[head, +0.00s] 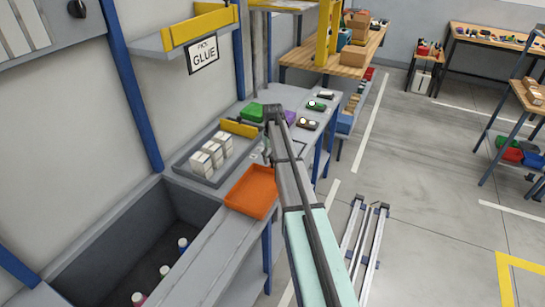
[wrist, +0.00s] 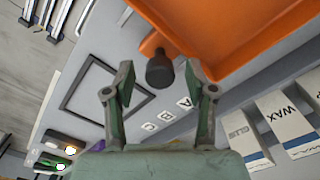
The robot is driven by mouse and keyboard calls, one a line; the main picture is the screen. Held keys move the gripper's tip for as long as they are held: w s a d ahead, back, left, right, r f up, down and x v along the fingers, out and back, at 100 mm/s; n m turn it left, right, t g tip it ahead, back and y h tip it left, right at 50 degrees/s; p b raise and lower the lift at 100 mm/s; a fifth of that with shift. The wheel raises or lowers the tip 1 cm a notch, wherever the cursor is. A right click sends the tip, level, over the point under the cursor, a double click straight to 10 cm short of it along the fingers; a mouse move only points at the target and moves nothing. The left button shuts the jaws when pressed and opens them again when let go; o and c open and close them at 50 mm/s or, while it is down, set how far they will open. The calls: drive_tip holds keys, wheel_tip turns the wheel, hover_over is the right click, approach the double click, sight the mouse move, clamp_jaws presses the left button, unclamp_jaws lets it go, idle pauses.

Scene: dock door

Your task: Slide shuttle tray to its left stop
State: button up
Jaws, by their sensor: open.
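The orange tray (head: 252,192) sits on the grey bench in the head view, in front of the grey box tray. In the wrist view the orange tray (wrist: 235,35) fills the top right, and a dark round knob (wrist: 160,72) stands on its orange tab. My gripper (wrist: 159,82) is open, with one finger on each side of the knob in that picture. I cannot tell whether either finger touches it. In the head view my arm hides most of my gripper. The letters A, B and C show on the bench below the knob.
A grey tray (head: 208,180) holds white boxes beside the orange tray; GLUE and WAX labels show in the wrist view. A dark sunken bin (head: 105,255) with bottles lies at left. A black square outline (wrist: 105,92) marks the bench. Small devices (head: 308,124) lie farther back.

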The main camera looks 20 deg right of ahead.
clamp_jaws()
